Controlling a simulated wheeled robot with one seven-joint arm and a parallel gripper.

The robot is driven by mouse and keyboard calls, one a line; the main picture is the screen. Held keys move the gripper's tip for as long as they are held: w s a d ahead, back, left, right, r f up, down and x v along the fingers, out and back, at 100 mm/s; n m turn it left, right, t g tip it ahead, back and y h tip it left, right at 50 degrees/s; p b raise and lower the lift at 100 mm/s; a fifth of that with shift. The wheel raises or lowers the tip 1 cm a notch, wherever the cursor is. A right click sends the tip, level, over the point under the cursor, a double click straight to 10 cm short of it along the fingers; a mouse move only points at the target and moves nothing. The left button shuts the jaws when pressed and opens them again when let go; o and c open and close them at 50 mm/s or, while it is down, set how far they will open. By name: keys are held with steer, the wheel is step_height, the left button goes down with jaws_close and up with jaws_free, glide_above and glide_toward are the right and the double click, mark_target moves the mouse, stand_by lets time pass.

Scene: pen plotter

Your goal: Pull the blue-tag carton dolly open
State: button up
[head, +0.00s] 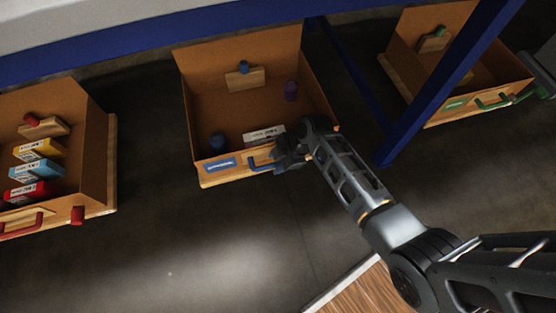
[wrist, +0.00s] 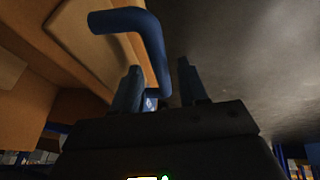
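The blue-tag carton dolly (head: 313,88) is an open brown carton on a wooden base, under the bench in the middle of the head view. Its blue tag (head: 222,164) and blue handle (head: 262,162) are on the front. My gripper (head: 283,154) is at the right end of that handle and hides part of it. In the wrist view, the bent blue handle (wrist: 152,48) has one leg running down between the two fingers of my gripper (wrist: 160,75). The fingers stand apart, with a gap visible on each side of the leg.
A red-handled carton (head: 92,140) with several small boxes stands at left. A green-tag carton (head: 505,72) stands at right behind a blue bench leg (head: 405,118). The dark floor (head: 170,255) before the blue-tag dolly is clear. A wooden panel (head: 365,290) lies at the bottom.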

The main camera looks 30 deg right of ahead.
jaws_close()
steer(key=shift+s, duration=0.2)
stand_by(0.4)
